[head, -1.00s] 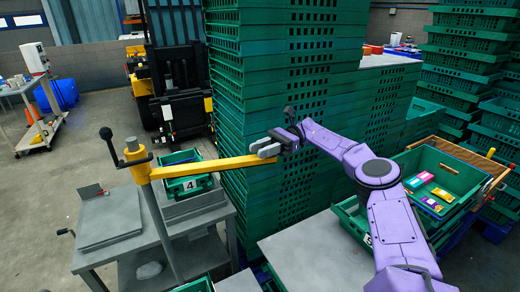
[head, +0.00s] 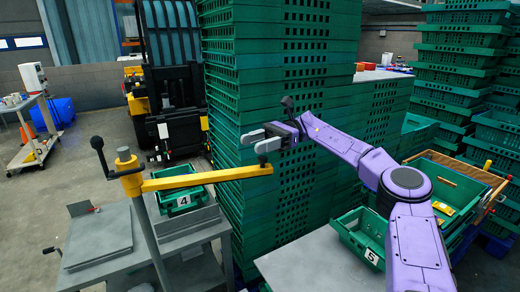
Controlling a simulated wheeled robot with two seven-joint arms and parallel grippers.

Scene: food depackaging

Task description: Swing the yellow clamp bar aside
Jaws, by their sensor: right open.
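The yellow clamp bar (head: 205,179) reaches right from a yellow collar on a grey post (head: 150,235). It passes above the grey table and a green crate numbered 4 (head: 182,200). A small dark knob (head: 263,160) stands at the bar's right end. My right gripper (head: 257,141) is open, with its grey fingers pointing left, just above the bar's end. Nothing shows between the fingers. I cannot tell whether the lower finger touches the knob. My left gripper is out of view.
A tall stack of green crates (head: 285,75) stands close behind my right gripper. A crate numbered 5 (head: 371,256) sits on the grey table at right. A black-handled lever (head: 99,150) rises beside the post. A black and yellow forklift (head: 172,90) stands behind.

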